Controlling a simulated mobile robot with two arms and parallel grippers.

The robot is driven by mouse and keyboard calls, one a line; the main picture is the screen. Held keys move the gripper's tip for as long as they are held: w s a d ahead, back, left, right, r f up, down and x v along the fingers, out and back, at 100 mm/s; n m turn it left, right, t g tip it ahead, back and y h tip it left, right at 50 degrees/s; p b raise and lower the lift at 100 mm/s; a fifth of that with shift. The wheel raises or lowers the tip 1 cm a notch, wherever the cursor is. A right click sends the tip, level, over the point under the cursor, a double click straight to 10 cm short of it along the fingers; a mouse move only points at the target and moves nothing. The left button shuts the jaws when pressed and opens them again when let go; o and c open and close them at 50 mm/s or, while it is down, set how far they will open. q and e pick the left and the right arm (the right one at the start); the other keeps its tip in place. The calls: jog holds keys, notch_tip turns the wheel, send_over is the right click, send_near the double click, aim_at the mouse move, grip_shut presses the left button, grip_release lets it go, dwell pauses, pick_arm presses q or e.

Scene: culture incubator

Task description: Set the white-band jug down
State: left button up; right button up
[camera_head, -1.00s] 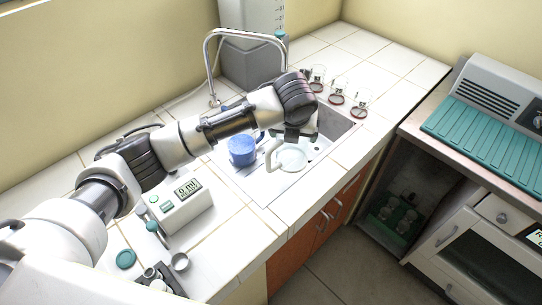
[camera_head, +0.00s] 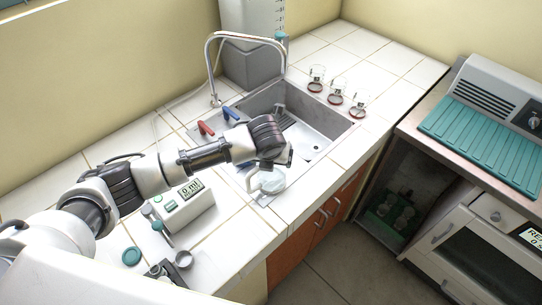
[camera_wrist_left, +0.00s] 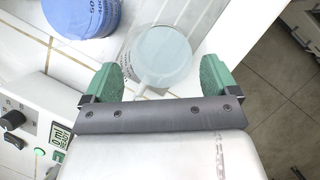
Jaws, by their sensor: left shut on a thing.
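A clear jug (camera_head: 272,184) with pale contents, which I take for the white-band jug, is at my left gripper (camera_head: 268,163). It is over the counter at the sink's near left corner. In the left wrist view I look down on the jug (camera_wrist_left: 165,55), with its handle between the green fingers of my left gripper (camera_wrist_left: 158,85). The gripper is shut on it. I cannot tell whether the jug's base touches the counter. My right gripper is not in view.
A blue jug (camera_wrist_left: 82,15) stands close by in the left wrist view; my arm hides it in the head view. The sink (camera_head: 318,128) lies behind. A meter (camera_head: 182,208) stands to the left. Several small glasses, one here (camera_head: 337,92), stand beyond the sink.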

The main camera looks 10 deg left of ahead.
pick_arm(q)
jog(key=o, duration=1.4)
jog(key=shift+o, duration=0.2)
jog(key=b+v, duration=0.1)
jog(key=v, duration=1.1)
